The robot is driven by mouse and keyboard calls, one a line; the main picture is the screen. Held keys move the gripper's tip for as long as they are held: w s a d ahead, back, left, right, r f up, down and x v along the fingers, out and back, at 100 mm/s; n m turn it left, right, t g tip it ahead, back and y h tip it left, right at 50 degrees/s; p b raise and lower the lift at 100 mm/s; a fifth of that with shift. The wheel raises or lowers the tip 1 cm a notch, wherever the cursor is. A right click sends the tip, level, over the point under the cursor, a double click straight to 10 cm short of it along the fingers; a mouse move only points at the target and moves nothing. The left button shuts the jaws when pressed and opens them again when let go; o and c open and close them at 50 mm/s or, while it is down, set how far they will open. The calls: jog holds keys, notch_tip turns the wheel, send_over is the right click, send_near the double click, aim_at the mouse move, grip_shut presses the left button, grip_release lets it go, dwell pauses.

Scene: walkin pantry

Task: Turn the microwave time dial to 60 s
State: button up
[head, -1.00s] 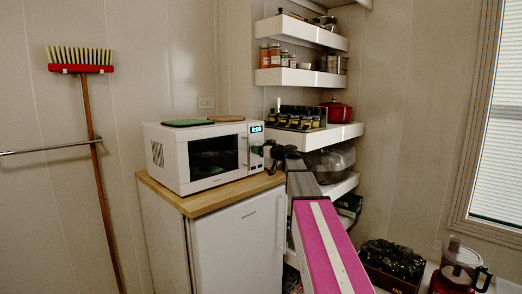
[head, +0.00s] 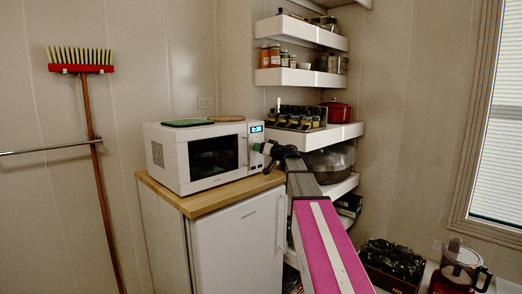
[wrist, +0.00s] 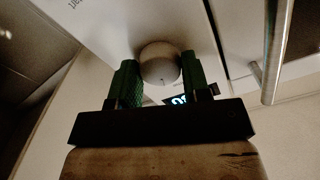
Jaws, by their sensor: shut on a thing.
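The white microwave (head: 172,165) stands on a wooden counter top, its dark door window facing me. Its lit blue display (head: 256,129) appears to read 0:30; part of it also shows in the wrist view (wrist: 178,101). The round pale dial (wrist: 160,62) with a small dark mark sits between the two green fingers of my gripper (wrist: 161,76) in the wrist view. My gripper (head: 263,148) is shut on the dial, at the right side of the microwave front. In the head view the gripper hides the dial.
A green board (head: 187,123) and a brown round board (head: 226,118) lie on the microwave. Shelves with jars and a red pot (head: 337,112) stand behind my arm.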

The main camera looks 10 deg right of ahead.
jog(key=shift+m, duration=3.7)
jog(key=o, duration=0.9)
jog(key=v, duration=1)
jog(key=shift+s+d, duration=0.2)
jog(key=shift+s, duration=0.15)
